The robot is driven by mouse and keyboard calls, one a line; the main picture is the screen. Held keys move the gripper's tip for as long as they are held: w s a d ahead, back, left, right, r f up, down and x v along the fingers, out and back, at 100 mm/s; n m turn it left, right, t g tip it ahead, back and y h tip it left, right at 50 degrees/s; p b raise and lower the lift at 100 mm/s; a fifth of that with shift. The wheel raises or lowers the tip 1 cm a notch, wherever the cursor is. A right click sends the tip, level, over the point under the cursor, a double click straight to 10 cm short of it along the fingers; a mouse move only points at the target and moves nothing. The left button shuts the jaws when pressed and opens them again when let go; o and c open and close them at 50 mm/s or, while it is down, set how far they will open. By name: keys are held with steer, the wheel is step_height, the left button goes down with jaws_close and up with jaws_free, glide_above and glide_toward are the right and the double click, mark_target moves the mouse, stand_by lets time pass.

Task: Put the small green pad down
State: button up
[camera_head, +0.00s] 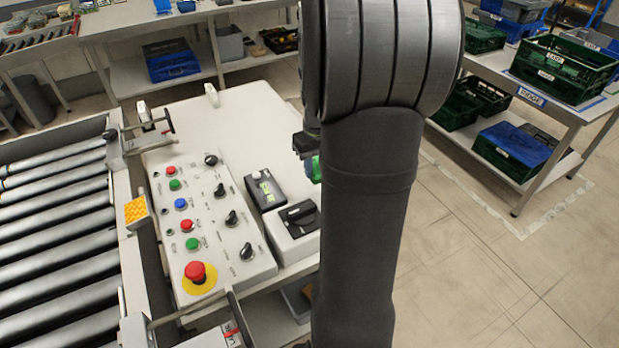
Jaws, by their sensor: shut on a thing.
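My arm fills the middle of the view and hides most of my gripper (306,146). A dark part of the gripper shows at the left edge of the arm, above the right side of the white table. A small green pad (315,168) shows just below it, partly hidden behind the arm. The gripper is shut on the pad. The fingertips are not clearly seen. I cannot tell how far the pad is above the table.
A control panel (205,222) with coloured buttons and knobs, a dark display box (265,190) and a rotary switch box (296,221) stand on the white table (255,115). A roller conveyor (55,220) lies left. The table's back part is clear. Crates (563,68) stand on shelves right.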

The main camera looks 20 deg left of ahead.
steer(key=shift+w+a+f, duration=0.1)
steer(key=shift+a+f, duration=0.2)
steer(key=shift+a, duration=0.2)
steer(key=shift+w+a+f, duration=0.1)
steer(key=shift+a+f, duration=0.15)
steer(key=shift+a, duration=0.2)
steer(key=shift+f, duration=2.05)
steer(key=shift+f, duration=0.2)
steer(key=o, duration=1)
steer(key=shift+r, duration=0.1)
